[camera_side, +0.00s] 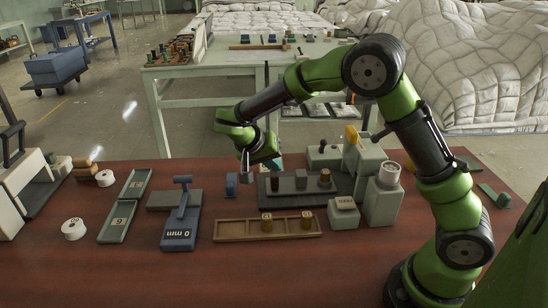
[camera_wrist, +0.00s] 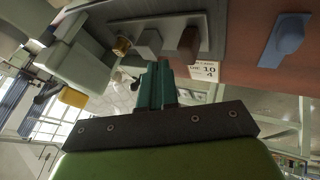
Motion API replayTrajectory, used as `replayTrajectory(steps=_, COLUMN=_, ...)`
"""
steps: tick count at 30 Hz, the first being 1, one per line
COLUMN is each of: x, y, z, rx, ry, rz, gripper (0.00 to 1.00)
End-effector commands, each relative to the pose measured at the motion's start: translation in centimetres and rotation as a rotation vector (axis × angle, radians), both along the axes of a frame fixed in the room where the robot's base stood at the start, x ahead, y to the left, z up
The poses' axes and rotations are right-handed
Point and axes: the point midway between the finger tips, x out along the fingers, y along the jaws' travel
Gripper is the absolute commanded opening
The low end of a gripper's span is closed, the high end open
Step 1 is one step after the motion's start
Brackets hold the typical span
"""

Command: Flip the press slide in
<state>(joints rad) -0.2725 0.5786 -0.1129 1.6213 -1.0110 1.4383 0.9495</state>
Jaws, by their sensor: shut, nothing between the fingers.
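The press is a pale grey-green machine (camera_side: 362,165) with a yellow knob (camera_side: 351,135) on top, at the right of the table in the side view. A dark flat base (camera_side: 335,197) extends left from it, carrying a grey bar and small blocks; I cannot tell for certain which part is the slide. In the wrist view, a grey block (camera_wrist: 147,44), a brown block (camera_wrist: 188,44) and a brass piece (camera_wrist: 121,46) show beyond the fingers. My gripper (camera_side: 274,164) hangs above the base's left rear. Its teal fingers (camera_wrist: 156,84) are shut and empty.
A wooden tray (camera_side: 240,230) with small brass-coloured pieces lies in front. A blue-grey gauge marked "0 mm" (camera_side: 179,232), a small blue block (camera_side: 231,184) and green trays (camera_side: 117,220) stand left. A block (camera_side: 343,213) stands before the press.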

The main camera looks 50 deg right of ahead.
Motion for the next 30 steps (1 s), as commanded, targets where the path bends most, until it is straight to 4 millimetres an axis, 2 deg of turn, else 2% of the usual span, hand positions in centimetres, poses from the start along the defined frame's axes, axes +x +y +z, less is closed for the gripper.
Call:
replayTrajectory(steps=9, x=-0.5, y=-3.5, z=-4.7, rx=0.001, ry=0.006, rz=-0.002, gripper=0.00)
replayTrajectory(steps=15, x=-0.6, y=-4.9, z=-6.6, rx=0.001, ry=0.002, rz=0.000, gripper=0.00)
replayTrajectory(steps=30, x=-0.8, y=-5.5, z=-7.2, rx=0.001, ry=0.000, rz=0.001, gripper=0.00)
